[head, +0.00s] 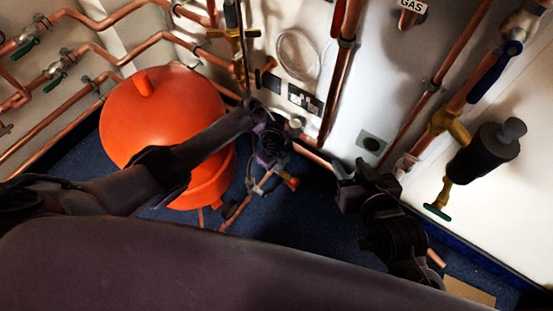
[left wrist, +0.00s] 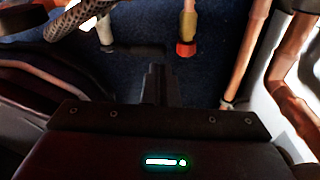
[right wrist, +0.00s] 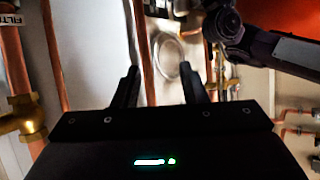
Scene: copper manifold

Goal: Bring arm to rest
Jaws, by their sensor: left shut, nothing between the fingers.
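My left gripper (head: 268,160) hangs at the end of my left arm, in front of the orange vessel's right side in the head view. In the left wrist view its fingers (left wrist: 156,85) are together and empty, above the blue floor. My right gripper (head: 349,172) is at the lower right of the head view, facing the white wall. In the right wrist view its two fingers (right wrist: 160,85) stand apart with nothing between them. My left arm crosses that view's upper right.
A large orange vessel (head: 150,110) stands left of centre. A red-capped fitting (left wrist: 186,48) is near my left gripper. Copper pipes (head: 343,75) run along the white walls. A black-bodied valve (head: 485,150) is at the right. Blue floor (head: 310,215) is clear between my grippers.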

